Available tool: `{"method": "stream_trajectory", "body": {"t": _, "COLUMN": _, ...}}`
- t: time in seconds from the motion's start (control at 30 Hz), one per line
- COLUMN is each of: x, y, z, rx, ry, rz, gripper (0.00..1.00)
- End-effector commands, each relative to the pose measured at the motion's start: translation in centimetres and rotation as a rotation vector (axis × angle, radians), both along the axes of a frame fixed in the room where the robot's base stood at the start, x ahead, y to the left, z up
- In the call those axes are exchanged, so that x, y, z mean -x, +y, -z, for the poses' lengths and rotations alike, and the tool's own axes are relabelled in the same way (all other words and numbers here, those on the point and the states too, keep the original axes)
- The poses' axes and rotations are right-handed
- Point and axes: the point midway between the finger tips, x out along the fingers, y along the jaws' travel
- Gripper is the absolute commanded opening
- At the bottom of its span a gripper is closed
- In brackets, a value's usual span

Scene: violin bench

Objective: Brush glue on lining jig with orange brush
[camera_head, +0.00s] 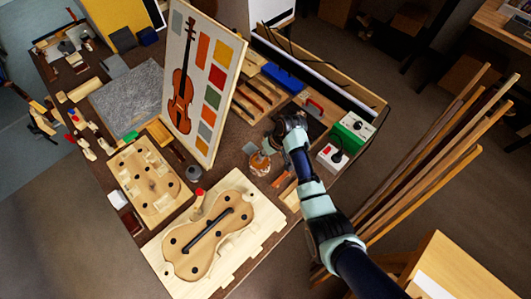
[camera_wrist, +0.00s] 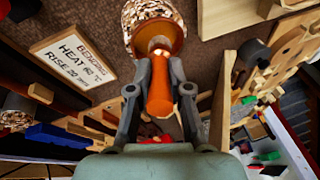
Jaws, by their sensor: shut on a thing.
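In the wrist view my gripper (camera_wrist: 160,68) is shut on the orange brush (camera_wrist: 160,97), one finger on each side of its orange handle. The brush's pale far part points at an amber glue jar (camera_wrist: 151,15) with a speckled look; I cannot tell if the tip is inside it. In the head view my gripper (camera_head: 271,147) is just above the glue jar (camera_head: 260,163), and the brush is hardly visible. Two wooden violin-shaped jigs lie left of it: one in front (camera_head: 232,250) with a dark bar and black knobs, one behind (camera_head: 150,182). Which is the lining jig is unclear.
A tall board with a violin picture (camera_head: 203,75) stands behind the jigs, left of my arm. A green box (camera_head: 351,131) is to the right. A bending sign (camera_wrist: 72,58) and a wooden board (camera_wrist: 222,100) flank my gripper in the wrist view.

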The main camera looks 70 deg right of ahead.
Motion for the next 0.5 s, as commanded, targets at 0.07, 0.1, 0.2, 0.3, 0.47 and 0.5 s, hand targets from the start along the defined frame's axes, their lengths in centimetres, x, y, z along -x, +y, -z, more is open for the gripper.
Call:
{"method": "stream_trajectory", "body": {"t": 0.07, "x": -0.01, "y": -0.01, "z": 0.12, "rx": 0.000, "ry": 0.000, "rz": 0.000, "gripper": 0.00}}
{"method": "stream_trajectory", "body": {"t": 0.1, "x": -0.01, "y": -0.01, "z": 0.18, "rx": 0.000, "ry": 0.000, "rz": 0.000, "gripper": 0.00}}
{"method": "stream_trajectory", "body": {"t": 0.2, "x": -0.01, "y": -0.01, "z": 0.29, "rx": 0.000, "ry": 0.000, "rz": 0.000, "gripper": 0.00}}
{"method": "stream_trajectory", "body": {"t": 0.3, "x": -0.01, "y": -0.01, "z": 0.42, "rx": 0.000, "ry": 0.000, "rz": 0.000, "gripper": 0.00}}
{"method": "stream_trajectory", "body": {"t": 0.47, "x": 0.00, "y": -0.01, "z": 0.61, "rx": 0.000, "ry": 0.000, "rz": 0.000, "gripper": 0.00}}
{"method": "stream_trajectory", "body": {"t": 0.5, "x": -0.01, "y": -0.01, "z": 0.66, "rx": 0.000, "ry": 0.000, "rz": 0.000, "gripper": 0.00}}
